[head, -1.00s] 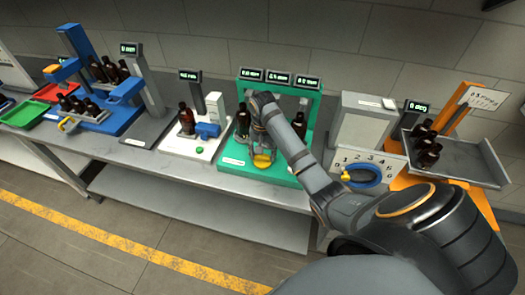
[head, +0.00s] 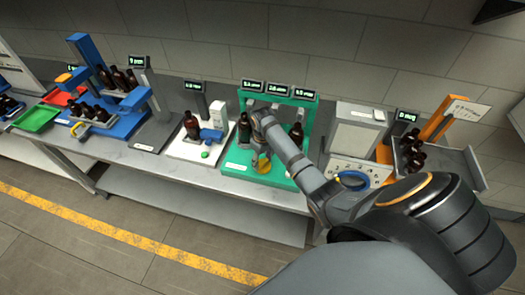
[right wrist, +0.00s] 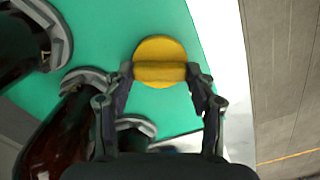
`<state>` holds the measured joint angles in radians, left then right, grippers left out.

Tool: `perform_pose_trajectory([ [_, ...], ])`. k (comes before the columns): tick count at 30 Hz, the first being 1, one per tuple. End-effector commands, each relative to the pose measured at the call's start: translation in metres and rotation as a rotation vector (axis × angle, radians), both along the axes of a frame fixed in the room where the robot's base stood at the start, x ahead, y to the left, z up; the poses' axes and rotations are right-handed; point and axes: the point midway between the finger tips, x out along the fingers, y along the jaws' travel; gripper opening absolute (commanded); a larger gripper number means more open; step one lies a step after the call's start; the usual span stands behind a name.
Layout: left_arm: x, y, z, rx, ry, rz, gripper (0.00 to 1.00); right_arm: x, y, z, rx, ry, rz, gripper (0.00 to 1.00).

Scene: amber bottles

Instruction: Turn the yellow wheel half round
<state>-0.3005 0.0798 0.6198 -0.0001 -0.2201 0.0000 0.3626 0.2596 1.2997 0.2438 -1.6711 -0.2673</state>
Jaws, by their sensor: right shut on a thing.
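The yellow wheel (head: 263,170) is at the front of the green station (head: 240,168) and is partly hidden by my right gripper (head: 261,158) in the head view. In the right wrist view, the wheel (right wrist: 160,48) is a round yellow disc with a raised bar across it. The fingertips of my right gripper (right wrist: 160,73) are shut on the two ends of this bar. The bar lies crosswise between the fingers. My left gripper is not in view.
Brown bottles stand in the green station, one (head: 244,128) left of my arm and one (head: 296,134) right of it. A white station (head: 180,150) with a bottle is to the left. A grey box (head: 355,130) and a blue ring (head: 352,181) are to the right.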

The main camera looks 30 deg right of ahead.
Motion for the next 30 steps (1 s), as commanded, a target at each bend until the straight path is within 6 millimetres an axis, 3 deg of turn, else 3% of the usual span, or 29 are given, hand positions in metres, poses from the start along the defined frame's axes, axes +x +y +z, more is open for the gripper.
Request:
perform_pose_trajectory([
  [30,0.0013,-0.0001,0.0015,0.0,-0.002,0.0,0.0,0.0005,-0.0002,0.0006,0.0,-0.001,0.964,0.25],
])
